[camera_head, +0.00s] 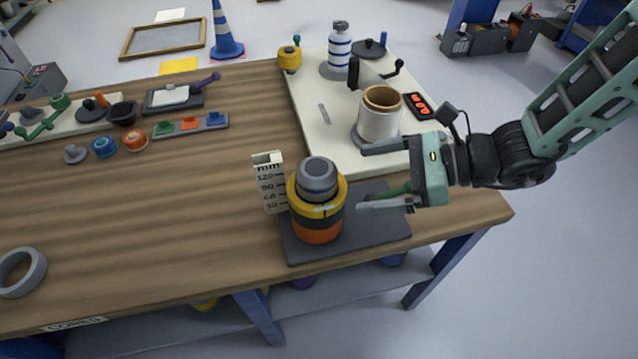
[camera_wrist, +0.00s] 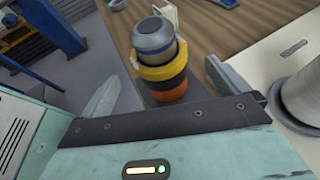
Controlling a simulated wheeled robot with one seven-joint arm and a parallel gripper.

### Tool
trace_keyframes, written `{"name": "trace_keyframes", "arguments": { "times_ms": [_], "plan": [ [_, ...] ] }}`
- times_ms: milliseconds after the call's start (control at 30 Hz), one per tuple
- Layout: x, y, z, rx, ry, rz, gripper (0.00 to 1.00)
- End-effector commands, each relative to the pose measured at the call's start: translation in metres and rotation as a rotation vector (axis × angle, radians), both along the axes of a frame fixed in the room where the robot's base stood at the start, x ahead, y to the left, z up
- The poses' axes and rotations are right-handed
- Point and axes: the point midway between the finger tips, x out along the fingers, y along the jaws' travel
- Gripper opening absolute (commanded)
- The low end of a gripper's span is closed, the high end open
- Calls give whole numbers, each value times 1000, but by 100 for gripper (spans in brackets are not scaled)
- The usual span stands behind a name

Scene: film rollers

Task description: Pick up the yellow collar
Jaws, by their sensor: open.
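The yellow collar (camera_head: 331,193) sits around a stack of rings on a dark base plate (camera_head: 372,237) near the table's front edge. A grey cylinder (camera_head: 316,176) stands up through the top of the stack, and an orange ring (camera_head: 318,232) is at the bottom. My gripper (camera_head: 362,178) is open, just right of the stack, with its fingers pointing left. In the wrist view the yellow collar (camera_wrist: 163,65) shows ahead, between and beyond the two fingertips. No contact with the collar can be seen.
A height scale (camera_head: 270,184) stands left of the stack. A white spool (camera_head: 380,115) stands behind my gripper on a pale board (camera_head: 308,100), close to the upper finger. A grey ring (camera_head: 20,271) lies at far left. The table's middle is clear.

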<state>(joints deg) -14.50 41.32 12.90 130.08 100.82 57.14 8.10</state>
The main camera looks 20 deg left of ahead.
Motion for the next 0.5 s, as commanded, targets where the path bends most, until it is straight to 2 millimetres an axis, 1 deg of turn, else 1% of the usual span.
{"name": "trace_keyframes", "arguments": {
  "times_ms": [33, 100, 367, 500],
  "plan": [
    [-3, 9, -3, 0, 2, 3, 100],
    [-4, 17, -6, 0, 2, 3, 100],
    [-7, 34, -14, 0, 2, 3, 100],
    [-14, 51, -24, -1, 3, 5, 100]
  ]
}}
